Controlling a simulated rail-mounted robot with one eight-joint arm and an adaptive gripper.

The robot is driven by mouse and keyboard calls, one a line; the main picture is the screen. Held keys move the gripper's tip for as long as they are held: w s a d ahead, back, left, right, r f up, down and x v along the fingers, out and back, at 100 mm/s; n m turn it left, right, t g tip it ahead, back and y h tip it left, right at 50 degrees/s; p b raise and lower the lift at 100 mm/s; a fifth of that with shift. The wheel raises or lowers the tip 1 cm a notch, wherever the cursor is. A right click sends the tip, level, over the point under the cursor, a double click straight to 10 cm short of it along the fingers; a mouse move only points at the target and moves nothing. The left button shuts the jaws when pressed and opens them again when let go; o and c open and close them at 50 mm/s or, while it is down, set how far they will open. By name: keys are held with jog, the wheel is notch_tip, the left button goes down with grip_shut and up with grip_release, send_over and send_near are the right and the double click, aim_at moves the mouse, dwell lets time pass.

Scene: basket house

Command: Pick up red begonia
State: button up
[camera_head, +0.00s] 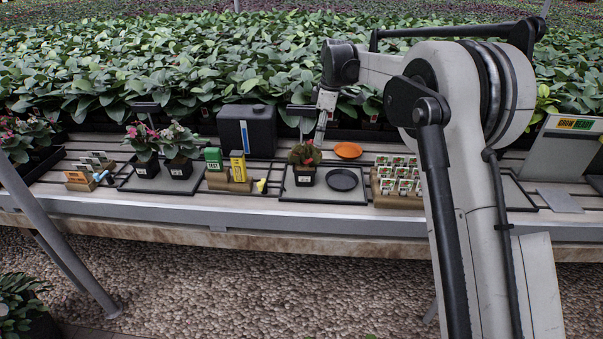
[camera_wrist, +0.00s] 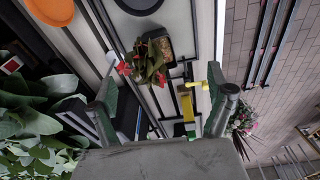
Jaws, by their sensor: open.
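A small potted plant with red blooms and dark green-brown leaves, the red begonia (camera_head: 304,156), stands upright in a black pot with a white label on a dark-rimmed tray (camera_head: 325,198) on the bench. It also shows in the wrist view (camera_wrist: 147,62), with its pot beyond the leaves. My gripper (camera_head: 320,138) is just behind and to the right of the plant in the head view, its tips partly hard to make out. In the wrist view my gripper (camera_wrist: 163,92) has its two green-padded fingers wide apart with nothing between them; the plant lies ahead of the gap.
An orange saucer (camera_head: 347,149) and a black saucer (camera_head: 342,180) lie right of the plant. A black canister (camera_head: 247,132), yellow and green boxes (camera_head: 238,166), and two other potted plants (camera_head: 143,150) stand left. Dense foliage fills the back.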

jog(key=n, duration=0.2)
send_near(304, 168)
jog(key=shift+g, duration=0.3)
jog(key=f, duration=0.4)
jog(key=a+f+b, duration=0.1)
jog(key=f, duration=0.2)
jog(key=a+f, duration=0.1)
jog(key=f, duration=0.3)
jog(key=shift+w+f, duration=0.3)
jog(key=shift+w, duration=0.05)
jog(key=shift+d, duration=0.1)
jog(key=c, duration=1.4)
jog(key=shift+r, duration=0.1)
